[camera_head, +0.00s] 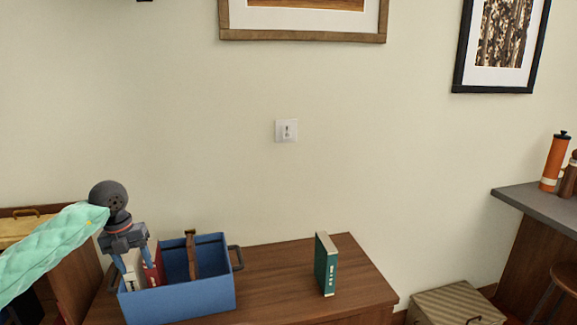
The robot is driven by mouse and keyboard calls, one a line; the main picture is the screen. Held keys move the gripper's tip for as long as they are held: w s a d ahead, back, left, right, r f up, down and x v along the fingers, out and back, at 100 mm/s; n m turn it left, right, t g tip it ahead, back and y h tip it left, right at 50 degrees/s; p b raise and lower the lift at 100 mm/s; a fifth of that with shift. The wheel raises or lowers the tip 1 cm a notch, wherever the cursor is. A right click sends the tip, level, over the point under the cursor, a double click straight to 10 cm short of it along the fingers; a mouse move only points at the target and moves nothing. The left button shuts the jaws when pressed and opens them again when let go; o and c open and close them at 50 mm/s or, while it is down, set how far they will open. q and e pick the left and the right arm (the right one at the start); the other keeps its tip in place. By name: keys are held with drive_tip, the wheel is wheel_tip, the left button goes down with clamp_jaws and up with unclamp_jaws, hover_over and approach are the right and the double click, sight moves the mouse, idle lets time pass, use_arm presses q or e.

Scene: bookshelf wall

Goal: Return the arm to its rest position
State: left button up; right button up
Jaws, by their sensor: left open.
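My left gripper (138,277) points down over the left part of a blue open box (195,297). Its two blue-grey fingers are apart, with the tips at or just inside the box. A red and white book (157,270) stands in the box close to the right finger; I cannot tell whether they touch. My right gripper is not in view.
The box, with a dark handle (237,258), sits on a brown wooden cabinet top (280,262). A brown upright piece (191,256) is in the box. A green book (327,264) stands upright to the right. A grey counter (545,205) is at far right.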

use_arm(q)
drive_tip(key=s+d+f+m+h, duration=0.15)
drive_tip(key=d+h, duration=0.25)
drive_tip(key=d, duration=0.6)
drive_tip(key=s+d+f+m+h, duration=0.15)
drive_tip(key=d+h, duration=0.35)
drive_tip(key=d, duration=0.5)
drive_tip(key=s+d+r+n+t+h, duration=0.4)
drive_tip(key=d+r+n+t+h, duration=0.3)
drive_tip(key=d+n+t, duration=0.4)
drive_tip(key=s+a+f+n+t+y, duration=0.2)
drive_tip(key=s+a+f+n+y, duration=0.2)
drive_tip(key=a+f+n+y, duration=0.45)
drive_tip(key=s+a+f+n+t+y, duration=0.25)
drive_tip(key=a+f+n+y, duration=0.25)
drive_tip(key=f+n+y, duration=0.65)
drive_tip(key=s+d+f+n+g+h, duration=0.1)
drive_tip(key=s+f+n+g, duration=0.1)
drive_tip(key=s+f+g, duration=0.75)
drive_tip(key=s+d+f+n+g+h, duration=0.1)
drive_tip(key=s+f+g+h, duration=0.2)
drive_tip(key=s, duration=1.2)
drive_tip(key=s+d+f+g, duration=0.1)
drive_tip(key=s+d+f, duration=0.1)
drive_tip(key=f, duration=1.5)
drive_tip(key=s+d+f+g, duration=0.1)
drive_tip(key=s+d+f, duration=0.1)
drive_tip(key=f, duration=1.6)
drive_tip(key=shift+y, duration=0.3)
